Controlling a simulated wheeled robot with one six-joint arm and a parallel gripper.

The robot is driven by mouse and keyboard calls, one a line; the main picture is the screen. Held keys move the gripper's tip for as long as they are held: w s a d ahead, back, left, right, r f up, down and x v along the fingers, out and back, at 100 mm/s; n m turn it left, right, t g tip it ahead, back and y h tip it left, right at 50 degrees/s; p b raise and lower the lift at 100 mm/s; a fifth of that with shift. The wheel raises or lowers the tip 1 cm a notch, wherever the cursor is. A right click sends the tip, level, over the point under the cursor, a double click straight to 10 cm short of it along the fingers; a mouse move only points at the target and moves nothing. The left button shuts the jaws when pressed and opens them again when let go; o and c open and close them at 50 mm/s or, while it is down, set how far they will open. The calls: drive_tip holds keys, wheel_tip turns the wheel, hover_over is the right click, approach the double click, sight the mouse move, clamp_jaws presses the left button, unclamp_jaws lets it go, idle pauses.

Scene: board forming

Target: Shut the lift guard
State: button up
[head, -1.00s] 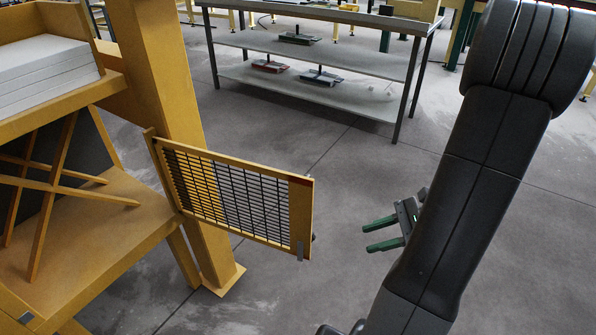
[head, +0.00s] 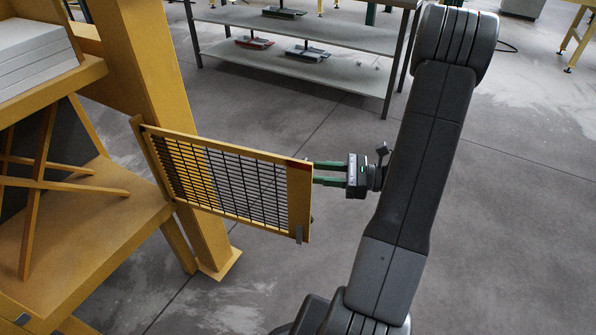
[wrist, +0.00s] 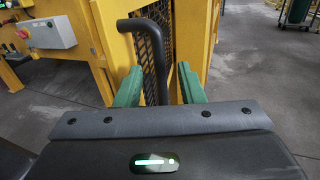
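The lift guard (head: 298,205) is a yellow-framed panel with dark mesh, swung out from the yellow lift frame (head: 160,110) on its left side. It stands open at an angle. In the wrist view its edge (wrist: 112,45) is close, with a dark bar handle (wrist: 152,50) on it. My gripper (head: 318,173) is at the guard's free right edge, pointing left. Its two green fingers (wrist: 158,84) are apart, with the handle between them in the wrist view. I see gaps on both sides of the handle. In the head view the fingertips are partly hidden behind the guard.
Stacked grey boards (head: 35,50) lie on the lift's upper shelf at left. A grey shelf table (head: 340,90) stands behind. A control box with a red button (wrist: 48,32) shows in the wrist view. The floor (head: 500,240) on the right is clear.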

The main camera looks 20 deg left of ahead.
sight(299, 171)
drive_tip(key=x, duration=0.6)
drive_tip(key=shift+a, duration=0.2)
clamp_jaws()
